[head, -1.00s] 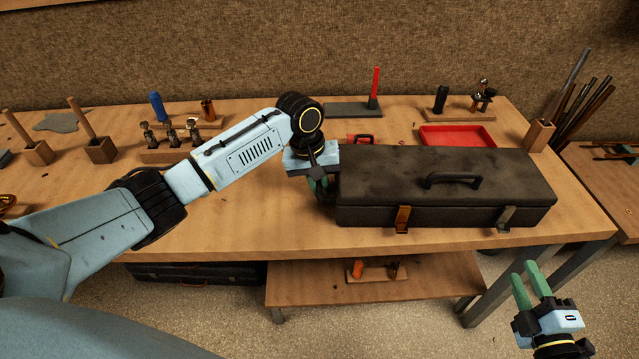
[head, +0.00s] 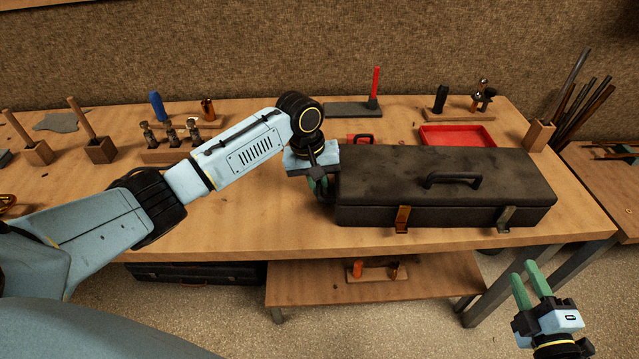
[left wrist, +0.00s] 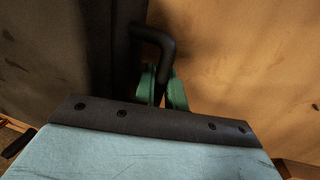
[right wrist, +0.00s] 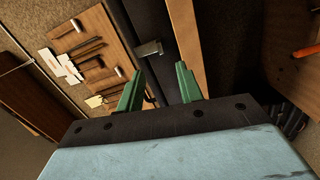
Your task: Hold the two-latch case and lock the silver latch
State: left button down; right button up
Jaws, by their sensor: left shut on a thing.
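The two-latch case (head: 445,172) is a long, dark, worn box with its lid down, lying near the front edge of the workbench. A copper-coloured latch (head: 403,218) is on the left of its front and the silver latch (head: 505,218) on the right; I cannot tell whether either is locked. My left gripper (head: 321,190) is at the case's left end. In the left wrist view its green fingers (left wrist: 163,88) are shut on the black side handle (left wrist: 155,38). My right gripper (head: 530,275) is open and empty, in front of and below the case's right end. The silver latch also shows in the right wrist view (right wrist: 149,48).
A red tray (head: 457,135) stands just behind the case. A red-handled tool (head: 375,88) and tool stands are farther back. A lower shelf (head: 375,290) sits under the bench (head: 230,225). The bench strip right of the case is clear.

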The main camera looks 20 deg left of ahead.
grip_shut()
jog(key=s+a+m+t+h, duration=0.1)
jog(key=s+a+h, duration=0.3)
jog(key=a, duration=0.4)
jog(key=shift+s+a, duration=0.15)
jog(key=shift+a, duration=0.25)
jog(key=shift+r, duration=0.1)
